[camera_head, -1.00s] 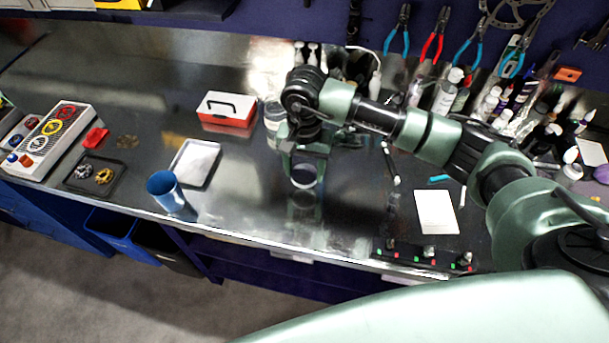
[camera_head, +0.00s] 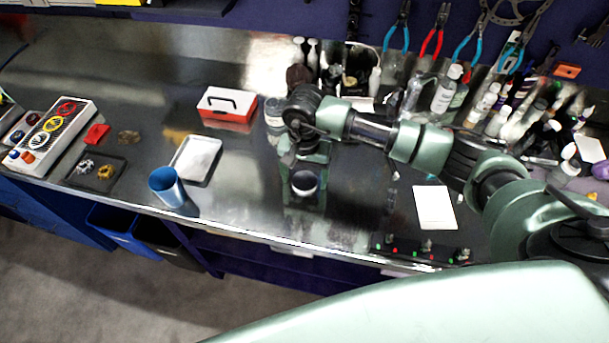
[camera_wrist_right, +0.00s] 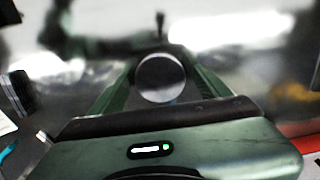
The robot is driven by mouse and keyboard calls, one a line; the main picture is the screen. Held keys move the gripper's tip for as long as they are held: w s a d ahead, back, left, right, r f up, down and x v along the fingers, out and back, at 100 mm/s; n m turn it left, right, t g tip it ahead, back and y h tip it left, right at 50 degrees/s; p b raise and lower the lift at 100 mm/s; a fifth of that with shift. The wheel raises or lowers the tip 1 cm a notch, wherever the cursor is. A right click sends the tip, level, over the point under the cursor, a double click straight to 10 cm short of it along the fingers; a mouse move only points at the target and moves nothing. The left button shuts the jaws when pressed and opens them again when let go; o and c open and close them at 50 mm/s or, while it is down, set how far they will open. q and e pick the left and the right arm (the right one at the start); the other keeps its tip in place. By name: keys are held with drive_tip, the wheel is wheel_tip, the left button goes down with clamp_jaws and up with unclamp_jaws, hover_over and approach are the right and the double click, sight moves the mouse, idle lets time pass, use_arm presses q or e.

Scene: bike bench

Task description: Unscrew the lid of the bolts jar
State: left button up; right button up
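The jar shows only as a small round pale lid (camera_head: 304,181) on the bench, between the fingers of my right gripper (camera_head: 304,190). In the right wrist view the lid (camera_wrist_right: 161,77) is a grey disc between the two green fingers (camera_wrist_right: 158,88). It fills nearly all of the gap, and I cannot tell whether the fingers touch it. The jar's body and any label are hidden beneath the lid and behind the fingers. My right gripper points down from above. My left gripper is not in view.
A clear jar (camera_head: 274,113) stands behind, next to a red and white box (camera_head: 227,107). A grey tray (camera_head: 196,158) and a blue cup (camera_head: 167,187) are to the left. A white card (camera_head: 435,207) lies right. Several bottles crowd the back right; bare bench lies around the gripper.

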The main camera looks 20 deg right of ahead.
sight(305, 180)
drive_tip(key=shift+r, duration=0.2)
drive_tip(key=shift+w+r, duration=0.1)
drive_tip(key=shift+r, duration=0.15)
wheel_tip(305, 180, up, 12)
drive_tip(key=b, duration=0.4)
drive_tip(key=shift+f, duration=0.25)
